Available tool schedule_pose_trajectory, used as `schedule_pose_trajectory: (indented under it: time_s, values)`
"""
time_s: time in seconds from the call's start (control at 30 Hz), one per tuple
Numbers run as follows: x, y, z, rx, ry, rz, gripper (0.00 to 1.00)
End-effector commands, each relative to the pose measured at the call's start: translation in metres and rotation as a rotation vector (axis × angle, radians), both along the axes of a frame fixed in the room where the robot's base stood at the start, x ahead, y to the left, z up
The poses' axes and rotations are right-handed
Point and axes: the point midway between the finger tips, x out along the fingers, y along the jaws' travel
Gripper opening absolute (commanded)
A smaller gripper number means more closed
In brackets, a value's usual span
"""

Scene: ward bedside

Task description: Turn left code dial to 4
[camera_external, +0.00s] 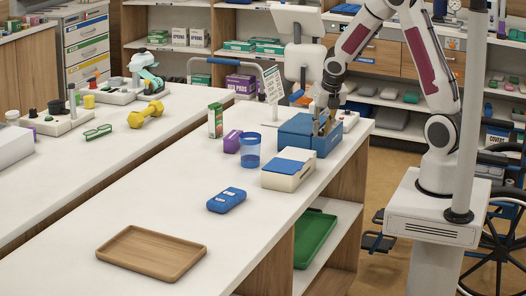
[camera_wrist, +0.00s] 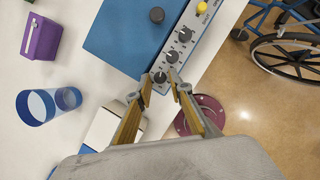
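A blue case (camera_external: 296,138) stands near the counter's right edge; it also shows in the wrist view (camera_wrist: 118,38). Its pale control panel (camera_wrist: 202,37) carries three dark dials in a row. The end dial (camera_wrist: 160,77) is the lowest in the wrist view, the middle dial (camera_wrist: 172,56) and far dial (camera_wrist: 185,34) lie beyond it. My gripper (camera_wrist: 160,78) points down at the panel, its fingertips apart on either side of the end dial. I see gaps beside the dial. The dial's setting is too small to read. In the external view my gripper (camera_external: 324,118) is above the case.
A cream box with a blue lid (camera_external: 288,167) stands just in front of the case. A blue cup (camera_external: 250,151) and a purple box (camera_external: 232,142) are to its left. A yellow knob (camera_wrist: 202,7) sits at the panel's far end.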

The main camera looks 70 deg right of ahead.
Motion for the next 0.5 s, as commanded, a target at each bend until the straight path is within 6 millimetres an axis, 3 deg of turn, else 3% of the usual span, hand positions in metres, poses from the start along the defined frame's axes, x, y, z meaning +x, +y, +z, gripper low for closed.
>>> schedule_pose_trajectory:
  time_s: [0.1,0.2,0.5]
  values:
    - [0.0,0.0,0.0001,0.0,0.0,0.0,0.21]
    - [0.0,0.0,0.0002,0.0,0.0,0.0,0.0]
    - [0.0002,0.0002,0.0003,0.0,0.0,-0.004,0.0]
